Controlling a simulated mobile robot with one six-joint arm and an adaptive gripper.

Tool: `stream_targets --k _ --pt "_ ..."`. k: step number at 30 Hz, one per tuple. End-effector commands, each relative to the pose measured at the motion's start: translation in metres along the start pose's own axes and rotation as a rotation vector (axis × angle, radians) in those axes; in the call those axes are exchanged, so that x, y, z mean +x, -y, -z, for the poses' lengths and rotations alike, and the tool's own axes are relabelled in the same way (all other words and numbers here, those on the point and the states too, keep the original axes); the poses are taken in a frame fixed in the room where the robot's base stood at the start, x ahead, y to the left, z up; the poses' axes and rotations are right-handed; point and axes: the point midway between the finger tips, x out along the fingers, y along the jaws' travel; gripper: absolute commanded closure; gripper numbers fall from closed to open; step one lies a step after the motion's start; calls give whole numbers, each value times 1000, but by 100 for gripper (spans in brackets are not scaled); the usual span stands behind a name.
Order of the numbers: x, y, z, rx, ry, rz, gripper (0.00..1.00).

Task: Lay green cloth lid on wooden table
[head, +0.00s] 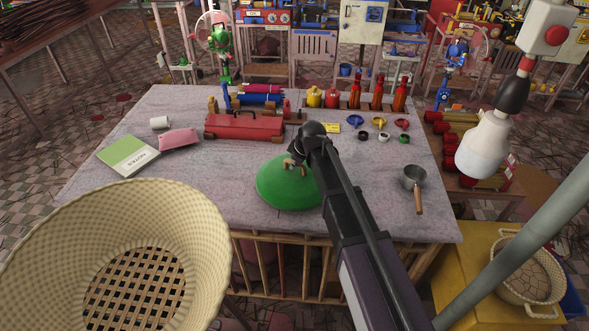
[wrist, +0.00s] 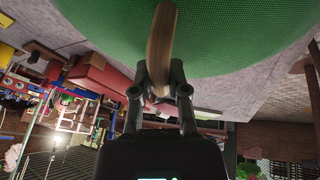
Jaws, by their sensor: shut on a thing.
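The green cloth lid (head: 283,188) is a dome with a wooden loop handle (wrist: 161,40) on top. It is over the front middle of the grey-topped wooden table (head: 120,210). My gripper (head: 297,167) is above the lid and shut on its handle. In the wrist view my gripper's fingers (wrist: 160,82) close around the handle's lower part, and the green mesh of the lid (wrist: 235,45) fills the top. I cannot tell whether the lid's rim touches the table. My arm hides the lid's right side.
A red toolbox (head: 244,124) lies behind the lid. A green notebook (head: 128,155) and pink pouch (head: 179,139) are at left, and a small pan (head: 414,180) at right. Bottles (head: 377,94) line the back. A large woven basket (head: 50,240) stands in front at left.

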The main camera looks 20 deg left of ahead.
Motion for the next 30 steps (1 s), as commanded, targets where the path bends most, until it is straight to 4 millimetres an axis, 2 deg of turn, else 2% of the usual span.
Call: stream_targets --k 14,17,24,30 --pt "3 -5 4 1 0 -1 100" --pt "9 -12 10 1 0 -1 100" --pt "29 -5 -2 2 0 -1 100" --pt "38 -3 -6 2 0 -1 100"
